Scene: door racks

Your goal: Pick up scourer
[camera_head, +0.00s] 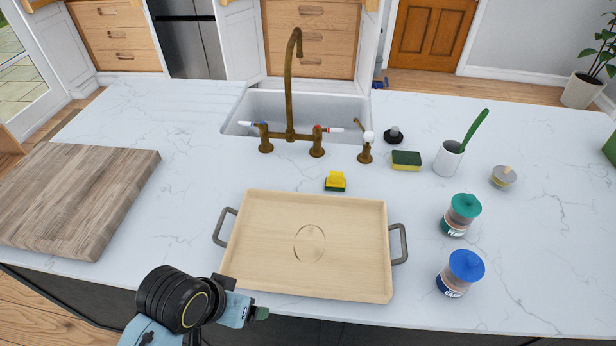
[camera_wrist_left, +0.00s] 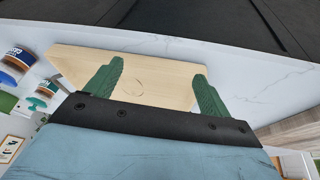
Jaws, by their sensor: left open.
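A small yellow and green sponge scourer (camera_head: 335,182) lies on the counter just behind the wooden tray. A second sponge scourer (camera_head: 407,160), dark green on top and yellow below, lies further right near the sink. I cannot tell which one the task means. My left gripper (camera_head: 262,313) is low at the front edge of the counter, in front of the tray and well short of both scourers. In the left wrist view its green fingers (camera_wrist_left: 158,70) are apart with nothing between them. My right gripper is not in view.
The wooden tray (camera_head: 270,270) with grey handles lies between my left gripper and the scourers. A cutting board (camera_head: 80,190) is at left. The sink (camera_head: 340,105) and brass tap (camera_head: 289,90) are behind. Jars (camera_head: 462,213) (camera_head: 461,272) and a white cup (camera_head: 449,160) stand at right.

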